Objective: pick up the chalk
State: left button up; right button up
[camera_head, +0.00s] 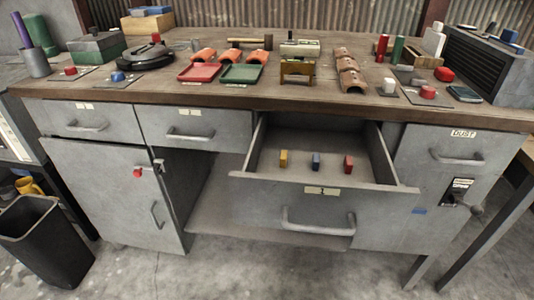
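I cannot tell for certain which thing is the chalk. Three small upright coloured pieces stand in the open middle drawer (322,206): a yellow one (283,159), a blue one (316,161) and a red one (348,164). They stand apart, in a row. On the bench top at the back right stand an upright red stick (382,46) and a green stick (397,50), beside a white rounded piece (433,40). Neither of my grippers is in view.
The grey bench has a brown top (150,88) crowded with a red tray (199,72), a green tray (242,74), a black round device (147,56) and button boxes. A black bin (45,240) stands on the floor at left.

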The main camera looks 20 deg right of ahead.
aim_at(389, 85)
jog(key=z, duration=1.45)
